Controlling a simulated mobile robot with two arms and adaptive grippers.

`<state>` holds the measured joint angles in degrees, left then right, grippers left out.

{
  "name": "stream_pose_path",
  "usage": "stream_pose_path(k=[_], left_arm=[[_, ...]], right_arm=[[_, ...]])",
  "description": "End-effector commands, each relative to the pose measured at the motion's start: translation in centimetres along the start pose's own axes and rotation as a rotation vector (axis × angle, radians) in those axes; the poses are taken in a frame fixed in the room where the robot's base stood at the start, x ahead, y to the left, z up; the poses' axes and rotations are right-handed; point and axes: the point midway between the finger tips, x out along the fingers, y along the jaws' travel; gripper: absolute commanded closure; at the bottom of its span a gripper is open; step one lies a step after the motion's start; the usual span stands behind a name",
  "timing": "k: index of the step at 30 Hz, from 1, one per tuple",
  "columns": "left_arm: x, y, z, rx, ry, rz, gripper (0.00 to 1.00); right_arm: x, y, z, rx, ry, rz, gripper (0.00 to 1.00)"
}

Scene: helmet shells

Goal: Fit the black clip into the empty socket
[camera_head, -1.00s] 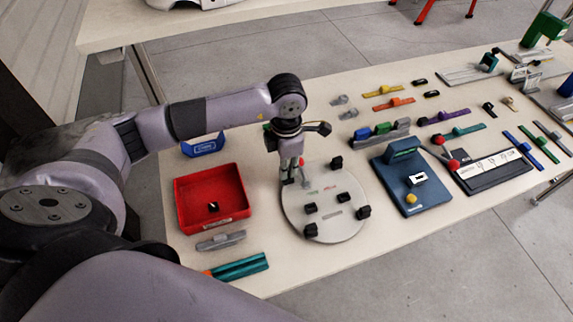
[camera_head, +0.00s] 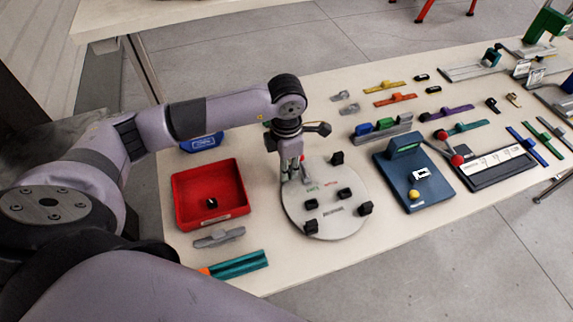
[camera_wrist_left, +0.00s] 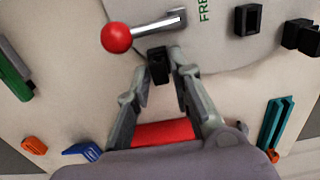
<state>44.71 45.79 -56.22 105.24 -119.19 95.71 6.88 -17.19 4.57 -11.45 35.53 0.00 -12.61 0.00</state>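My left gripper (camera_head: 295,177) points down over the left rim of the round pale plate (camera_head: 330,226). In the left wrist view its fingertips (camera_wrist_left: 161,72) close in on both sides of a black clip (camera_wrist_left: 158,64), which lies across the plate's rim in that view. Whether the clip touches the plate or a socket is hidden. Several black blocks stand on the plate, among them one at the back (camera_head: 337,158) and one at the right (camera_head: 365,208). A lever with a red ball (camera_wrist_left: 117,38) is beside the clip. My right gripper is out of view.
A red bin (camera_head: 236,171) with a small black piece (camera_head: 212,202) inside stands left of the plate. A blue fixture (camera_head: 432,190) stands to its right. A grey part (camera_head: 219,238) and a teal part (camera_head: 240,264) lie in front of the bin.

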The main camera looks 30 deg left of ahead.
Motion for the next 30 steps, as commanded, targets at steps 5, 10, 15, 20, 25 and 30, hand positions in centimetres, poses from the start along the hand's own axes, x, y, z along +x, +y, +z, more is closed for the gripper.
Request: stream_pose_path(k=[5,10,15,20,25,30], left_arm=[[0.0,0.0,0.0,0.0,0.0,0.0,0.66],[0.0,0.0,0.0,0.0,0.0,0.0,0.64],[-0.2,0.0,0.0,0.0,-0.001,0.001,0.64],[-2.1,0.1,0.1,0.0,-0.004,0.002,0.64],[-5.7,0.1,0.1,0.0,-0.005,0.004,0.64],[-9.1,0.1,0.1,0.001,-0.003,0.003,0.64]], right_arm=[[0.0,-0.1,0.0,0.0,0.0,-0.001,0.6],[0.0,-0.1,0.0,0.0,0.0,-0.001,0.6],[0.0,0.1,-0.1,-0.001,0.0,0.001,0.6],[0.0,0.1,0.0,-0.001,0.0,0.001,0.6],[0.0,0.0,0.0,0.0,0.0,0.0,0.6],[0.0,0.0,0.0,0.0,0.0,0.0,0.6]])
